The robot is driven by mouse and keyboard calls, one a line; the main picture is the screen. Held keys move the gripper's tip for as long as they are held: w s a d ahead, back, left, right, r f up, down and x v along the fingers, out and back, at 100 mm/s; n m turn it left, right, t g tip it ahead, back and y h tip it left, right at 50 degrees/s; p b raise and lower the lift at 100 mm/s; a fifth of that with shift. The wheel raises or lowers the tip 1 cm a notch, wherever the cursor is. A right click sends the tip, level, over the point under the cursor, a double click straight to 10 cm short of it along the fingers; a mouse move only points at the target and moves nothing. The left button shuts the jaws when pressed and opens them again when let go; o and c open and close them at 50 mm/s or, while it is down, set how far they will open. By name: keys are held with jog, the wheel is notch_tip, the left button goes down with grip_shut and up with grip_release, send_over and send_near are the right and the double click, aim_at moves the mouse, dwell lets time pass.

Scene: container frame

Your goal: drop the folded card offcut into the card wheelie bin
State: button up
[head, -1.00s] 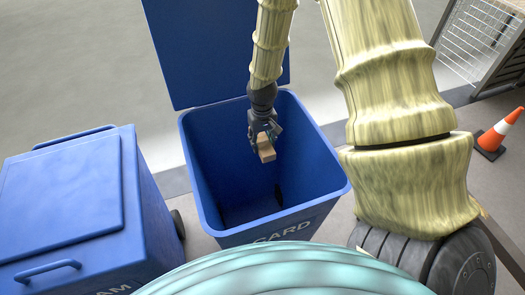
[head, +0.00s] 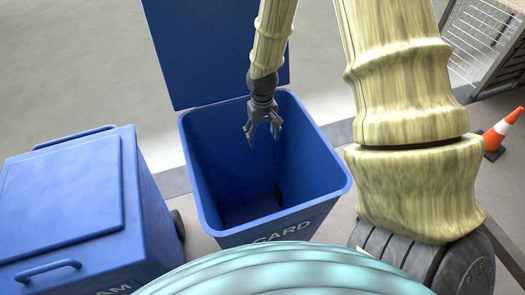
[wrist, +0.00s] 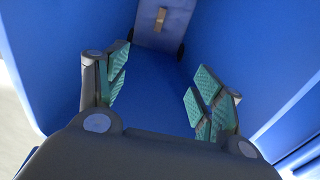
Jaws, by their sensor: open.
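The card wheelie bin (head: 205,200) is blue, with CARD on its front and its lid (head: 215,50) swung up and back. My gripper (head: 263,138) hangs over the bin's mouth, fingers pointing down. It is open and empty; its green pads stand wide apart in the wrist view (wrist: 158,88). The folded card offcut (wrist: 160,18) is a small tan piece, apart from the fingers, seen down inside the bin in the wrist view. I cannot tell whether it rests on the floor or is still falling. It does not show in the head view.
A second blue bin (head: 60,200) with a closed lid stands at the left. An orange and white cone (head: 500,132) and a wire cage (head: 485,40) are at the right.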

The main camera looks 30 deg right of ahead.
notch_tip(320, 180, up, 8)
jog(key=shift+r, duration=0.25)
dwell(0.6)
